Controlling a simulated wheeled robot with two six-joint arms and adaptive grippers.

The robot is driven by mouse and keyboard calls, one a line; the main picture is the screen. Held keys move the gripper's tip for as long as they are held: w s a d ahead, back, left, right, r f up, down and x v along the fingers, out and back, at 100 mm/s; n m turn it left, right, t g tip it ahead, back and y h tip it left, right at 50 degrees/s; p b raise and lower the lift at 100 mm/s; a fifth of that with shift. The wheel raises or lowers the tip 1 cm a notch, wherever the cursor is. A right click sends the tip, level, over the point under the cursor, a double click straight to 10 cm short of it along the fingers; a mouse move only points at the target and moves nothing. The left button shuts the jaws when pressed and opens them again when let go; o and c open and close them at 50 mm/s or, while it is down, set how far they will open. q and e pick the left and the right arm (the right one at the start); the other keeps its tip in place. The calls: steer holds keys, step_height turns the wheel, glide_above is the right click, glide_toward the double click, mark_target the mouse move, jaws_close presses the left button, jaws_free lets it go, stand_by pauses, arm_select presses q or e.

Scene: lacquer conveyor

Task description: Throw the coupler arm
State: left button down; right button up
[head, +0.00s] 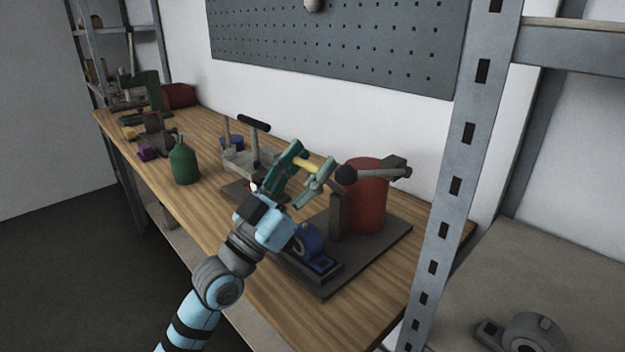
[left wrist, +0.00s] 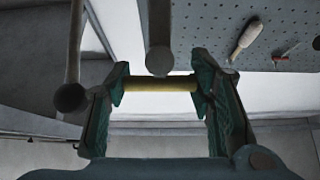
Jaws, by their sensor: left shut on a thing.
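My left gripper (head: 307,166) is shut on a yellow bar (head: 308,162), a short handle-like piece. In the left wrist view the yellow bar (left wrist: 160,84) spans between the two green fingertips. I cannot tell which piece is the coupler arm, or whether the yellow bar joins the lever. In the left wrist view a grey rod (left wrist: 159,30) hangs close behind the bar. My right gripper is not in view.
A blue piece (head: 308,243) sits on the dark baseplate (head: 385,243) below the gripper. A green bottle (head: 184,163) and a grey fixture with a black-topped post (head: 254,124) stand farther left. A steel rack post (head: 455,185) rises at right. The bench's front left strip is clear.

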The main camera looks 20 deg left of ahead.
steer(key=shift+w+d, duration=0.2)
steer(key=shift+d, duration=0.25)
arm_select(q)
steer(key=c, duration=0.7)
jaws_free()
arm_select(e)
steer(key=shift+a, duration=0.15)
